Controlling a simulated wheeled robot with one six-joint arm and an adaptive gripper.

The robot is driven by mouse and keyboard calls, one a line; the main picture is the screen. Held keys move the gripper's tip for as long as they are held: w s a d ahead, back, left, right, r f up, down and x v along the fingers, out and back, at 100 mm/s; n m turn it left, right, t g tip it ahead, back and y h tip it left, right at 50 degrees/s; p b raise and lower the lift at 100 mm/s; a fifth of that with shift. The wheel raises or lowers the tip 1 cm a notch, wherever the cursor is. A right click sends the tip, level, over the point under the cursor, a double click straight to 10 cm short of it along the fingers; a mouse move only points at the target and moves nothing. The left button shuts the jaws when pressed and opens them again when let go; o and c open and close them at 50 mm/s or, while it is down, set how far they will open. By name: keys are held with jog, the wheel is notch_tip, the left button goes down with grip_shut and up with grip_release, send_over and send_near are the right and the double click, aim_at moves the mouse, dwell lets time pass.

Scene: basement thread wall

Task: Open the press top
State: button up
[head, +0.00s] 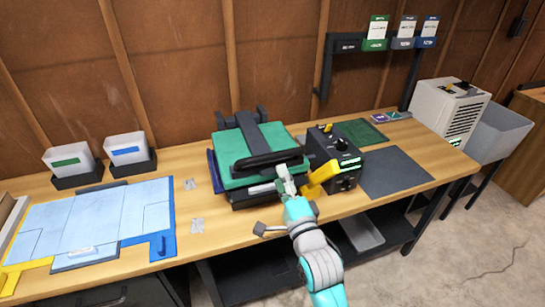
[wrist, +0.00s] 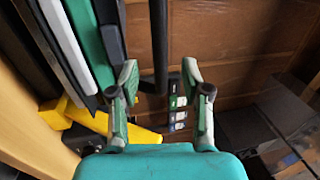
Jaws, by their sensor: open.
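The press (head: 262,140) stands on the bench with its green top lying roughly flat over the dark base. A thick black handle bar (head: 262,161) runs along the front of the top. My gripper (head: 285,180) is at the right front of the press, close below the handle's right end. In the wrist view its two fingers (wrist: 162,80) are spread, with nothing clamped. A dark upright bar (wrist: 159,45), which looks like the handle, shows in line with the gap. I cannot tell whether it is between the fingers or beyond them.
A black control box (head: 335,158) with a yellow part (head: 322,178) is close right of my gripper. A dark mat (head: 395,172) lies farther right. A blue-and-yellow framed board (head: 95,225) and two small bins (head: 127,148) occupy the left of the bench.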

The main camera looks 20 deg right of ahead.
aim_at(273, 159)
jog(key=w, duration=0.2)
jog(key=w+r, duration=0.1)
jog(key=w, duration=0.5)
jog(key=shift+r, duration=0.25)
grip_shut()
